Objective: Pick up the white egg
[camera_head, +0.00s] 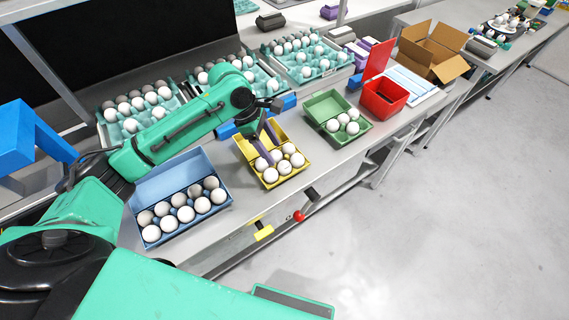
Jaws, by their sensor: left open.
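My left gripper (267,147) is open, its purple fingers pointing down into the yellow egg carton (244,150). The carton holds several white eggs (285,167). The fingers are over the back left part of the carton, close to an egg there; I cannot tell whether they touch it. The left arm hides part of the bench and trays behind it. My right gripper is not in view.
A blue carton (170,179) of eggs stands at the left, a green carton (325,106) with several eggs at the right. Turquoise egg trays (108,134) line the back. A red box (384,98) and an open cardboard box (431,52) stand further right.

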